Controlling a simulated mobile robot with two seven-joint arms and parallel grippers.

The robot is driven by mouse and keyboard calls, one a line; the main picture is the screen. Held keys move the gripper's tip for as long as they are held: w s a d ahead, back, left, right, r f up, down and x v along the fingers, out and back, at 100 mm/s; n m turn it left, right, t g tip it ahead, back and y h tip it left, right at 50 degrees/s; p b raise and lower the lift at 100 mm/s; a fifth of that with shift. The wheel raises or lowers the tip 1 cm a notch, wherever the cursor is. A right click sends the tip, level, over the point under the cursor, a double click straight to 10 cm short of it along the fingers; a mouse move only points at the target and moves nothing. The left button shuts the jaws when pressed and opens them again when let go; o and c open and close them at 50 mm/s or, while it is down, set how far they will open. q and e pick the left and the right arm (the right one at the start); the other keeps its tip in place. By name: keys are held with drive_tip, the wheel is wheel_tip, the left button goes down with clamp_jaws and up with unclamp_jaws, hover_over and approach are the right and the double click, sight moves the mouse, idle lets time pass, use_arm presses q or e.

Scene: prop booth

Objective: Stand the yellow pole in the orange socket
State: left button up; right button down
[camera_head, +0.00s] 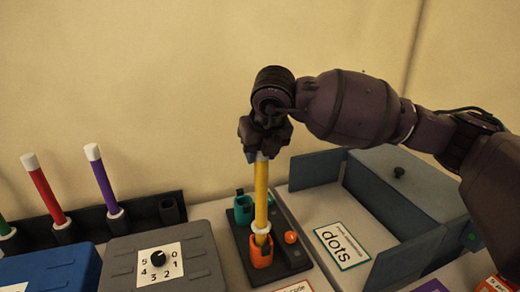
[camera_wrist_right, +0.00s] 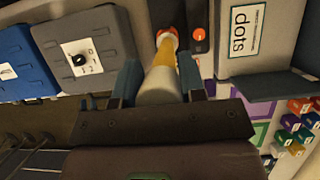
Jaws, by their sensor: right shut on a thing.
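The yellow pole (camera_head: 261,192) is upright, with a white top and a white collar near its lower end. My right gripper (camera_head: 264,140) points down and is shut on the white top. The pole's lower tip is at the mouth of the orange socket (camera_head: 262,255), with the collar a little above the rim. I cannot tell how deep the tip is. The right wrist view shows the pole (camera_wrist_right: 163,75) between the fingers (camera_wrist_right: 160,88), running down to the orange socket (camera_wrist_right: 168,36). My left gripper is not in view.
A grey dial box (camera_head: 165,258) stands left, a grey open bin (camera_head: 318,170) right. Behind left, a rack (camera_head: 75,228) holds a red pole (camera_head: 46,192) and a purple pole (camera_head: 103,182).

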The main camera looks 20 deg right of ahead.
sight(260, 167)
drive_tip(key=shift+f+b, duration=0.5)
drive_tip(key=shift+f, duration=0.5)
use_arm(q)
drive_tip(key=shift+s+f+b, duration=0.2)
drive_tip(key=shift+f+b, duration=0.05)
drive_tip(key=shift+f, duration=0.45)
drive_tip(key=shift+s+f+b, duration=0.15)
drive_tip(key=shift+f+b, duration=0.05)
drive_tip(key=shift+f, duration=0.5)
use_arm(e)
drive_tip(key=shift+f, duration=0.9)
drive_tip(key=c, duration=0.6)
unclamp_jaws()
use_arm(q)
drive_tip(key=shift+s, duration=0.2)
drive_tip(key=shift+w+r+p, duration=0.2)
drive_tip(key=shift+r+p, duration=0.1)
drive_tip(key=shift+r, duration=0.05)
use_arm(e)
drive_tip(key=v, duration=1)
drive_tip(key=shift+s+r, duration=0.15)
drive_tip(key=shift+r, duration=0.25)
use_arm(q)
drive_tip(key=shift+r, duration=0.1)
use_arm(e)
drive_tip(key=shift+a, duration=0.1)
